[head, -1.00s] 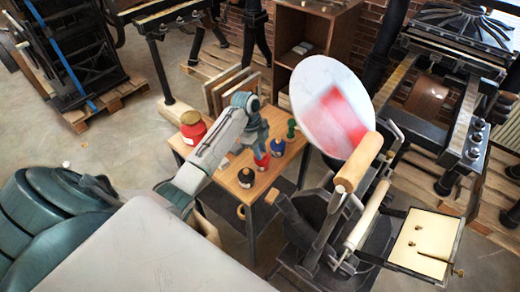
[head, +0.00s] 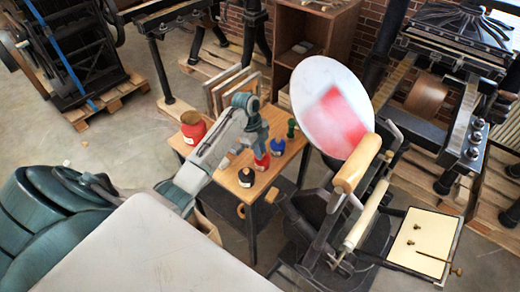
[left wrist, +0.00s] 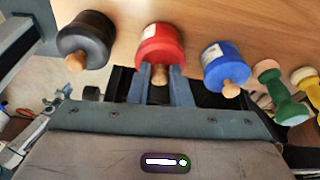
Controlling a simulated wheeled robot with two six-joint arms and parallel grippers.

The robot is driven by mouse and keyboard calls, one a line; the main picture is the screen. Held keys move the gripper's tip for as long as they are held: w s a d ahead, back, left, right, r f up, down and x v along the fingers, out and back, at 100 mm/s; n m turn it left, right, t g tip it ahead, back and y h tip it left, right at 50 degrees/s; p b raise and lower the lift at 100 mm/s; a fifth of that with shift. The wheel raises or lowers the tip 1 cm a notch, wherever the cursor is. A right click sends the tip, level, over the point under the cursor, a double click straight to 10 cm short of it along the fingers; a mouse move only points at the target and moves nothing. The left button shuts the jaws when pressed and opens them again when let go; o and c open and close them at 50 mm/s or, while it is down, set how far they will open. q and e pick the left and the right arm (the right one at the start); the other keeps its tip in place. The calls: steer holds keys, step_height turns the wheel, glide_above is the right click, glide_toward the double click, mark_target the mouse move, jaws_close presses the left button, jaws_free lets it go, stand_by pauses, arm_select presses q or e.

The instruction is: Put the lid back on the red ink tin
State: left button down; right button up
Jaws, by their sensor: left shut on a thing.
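The red ink tin (head: 262,161) stands on the small wooden table, between a black tin and a blue tin. In the left wrist view the red tin (left wrist: 160,42) shows a white label and a wooden knob (left wrist: 160,76). My left gripper (head: 262,149) comes down over the red tin. Its fingers (left wrist: 160,83) are shut on the wooden knob. The seam between lid and tin is hidden, so I cannot tell whether the lid is seated. My right gripper is not in view.
The black tin (head: 246,177) and blue tin (head: 277,146) stand close on either side, both with knobs. A hand press with a round disc (head: 325,85) stands at the right.

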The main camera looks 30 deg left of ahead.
arm_select(q)
steer(key=c, duration=0.8)
jaws_free()
steer(key=shift+o, duration=0.2)
steer(key=shift+r, duration=0.1)
steer(key=shift+r+p, duration=3.45)
